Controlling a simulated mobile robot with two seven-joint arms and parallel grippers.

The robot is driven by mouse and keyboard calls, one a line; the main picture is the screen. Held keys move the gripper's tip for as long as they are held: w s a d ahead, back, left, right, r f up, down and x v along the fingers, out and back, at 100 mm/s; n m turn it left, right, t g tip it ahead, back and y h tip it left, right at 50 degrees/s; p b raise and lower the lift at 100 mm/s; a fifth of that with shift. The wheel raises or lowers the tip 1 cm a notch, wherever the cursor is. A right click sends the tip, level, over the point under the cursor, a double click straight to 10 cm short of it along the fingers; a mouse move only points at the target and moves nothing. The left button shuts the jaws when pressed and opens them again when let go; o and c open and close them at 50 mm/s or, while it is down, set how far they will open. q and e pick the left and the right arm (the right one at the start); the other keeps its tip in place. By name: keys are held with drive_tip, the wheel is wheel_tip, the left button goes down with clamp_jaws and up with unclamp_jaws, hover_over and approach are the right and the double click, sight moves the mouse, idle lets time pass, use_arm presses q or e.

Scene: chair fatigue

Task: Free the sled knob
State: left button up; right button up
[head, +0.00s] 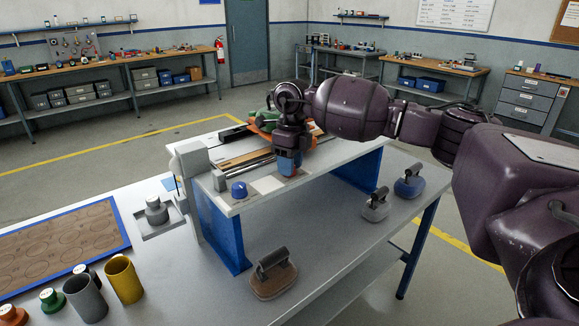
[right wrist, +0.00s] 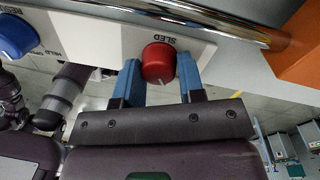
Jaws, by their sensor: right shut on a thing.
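The sled knob (right wrist: 158,62) is a red round knob on a pale panel (right wrist: 105,28) marked SLED, with a pale line on its face. My right gripper (right wrist: 160,80) has its two blue fingers on either side of the knob and is shut on it. My left gripper is not in view.
A chrome rail (head: 243,166) runs behind the panel. Handled blocks (head: 273,277) stand on the lower table, with two more at right. A grey cup (head: 85,299), a yellow cup (head: 123,279) and a brown mat (head: 60,245) are at left. The table's front middle is clear.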

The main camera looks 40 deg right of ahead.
drive_tip(key=shift+r+n, duration=0.1)
drive_tip(key=shift+n, duration=1)
drive_tip(key=shift+b, duration=0.3)
drive_tip(key=o, duration=0.9)
drive_tip(key=r, duration=1)
drive_tip(key=shift+w+d+r, duration=0.25)
drive_tip(key=shift+d+r, duration=0.1)
drive_tip(key=shift+r, duration=0.05)
